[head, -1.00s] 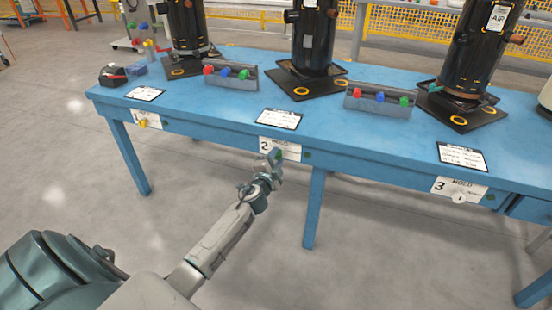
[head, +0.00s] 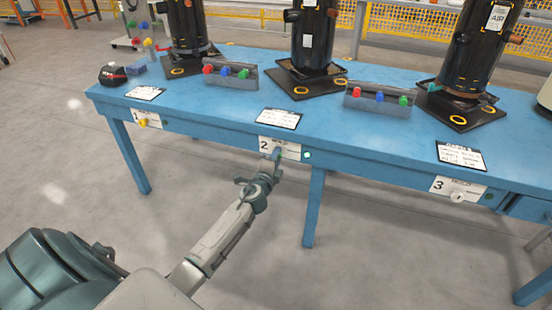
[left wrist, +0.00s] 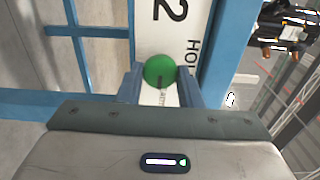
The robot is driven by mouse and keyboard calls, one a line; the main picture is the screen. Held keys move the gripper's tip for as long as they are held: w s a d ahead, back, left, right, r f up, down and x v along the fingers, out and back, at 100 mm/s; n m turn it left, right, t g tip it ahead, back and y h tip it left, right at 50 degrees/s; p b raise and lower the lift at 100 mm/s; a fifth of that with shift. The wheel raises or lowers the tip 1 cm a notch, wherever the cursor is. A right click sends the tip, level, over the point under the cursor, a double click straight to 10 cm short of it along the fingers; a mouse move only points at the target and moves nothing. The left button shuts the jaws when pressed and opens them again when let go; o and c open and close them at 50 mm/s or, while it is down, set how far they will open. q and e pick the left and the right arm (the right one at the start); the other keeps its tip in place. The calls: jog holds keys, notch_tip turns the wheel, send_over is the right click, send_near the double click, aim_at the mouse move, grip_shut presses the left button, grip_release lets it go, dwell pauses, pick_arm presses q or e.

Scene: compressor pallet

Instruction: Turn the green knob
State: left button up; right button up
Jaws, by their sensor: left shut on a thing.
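The green knob (left wrist: 159,71) sits on the white panel (left wrist: 177,40) marked 2. In the left wrist view it lies between the two fingers of my left gripper (left wrist: 159,86), which is shut on it. A dark line on the knob points down toward the gripper in that view. In the head view my left gripper (head: 275,157) reaches the panel (head: 293,152) on the front of the blue table and mostly hides the knob. My right gripper is not in view.
The blue table (head: 210,118) carries black cylinders on base plates (head: 460,120) and grey trays of coloured knobs (head: 230,82). A yellow knob (head: 143,123) is on panel 1 and a white knob (head: 457,197) on panel 3. Floor in front is clear.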

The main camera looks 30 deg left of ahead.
pick_arm(q)
jog(key=shift+f, duration=0.1)
jog(key=o, duration=0.9)
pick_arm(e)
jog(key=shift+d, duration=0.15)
pick_arm(q)
jog(key=shift+o, duration=0.2)
jog(key=v, duration=1)
jog(key=shift+s, duration=0.4)
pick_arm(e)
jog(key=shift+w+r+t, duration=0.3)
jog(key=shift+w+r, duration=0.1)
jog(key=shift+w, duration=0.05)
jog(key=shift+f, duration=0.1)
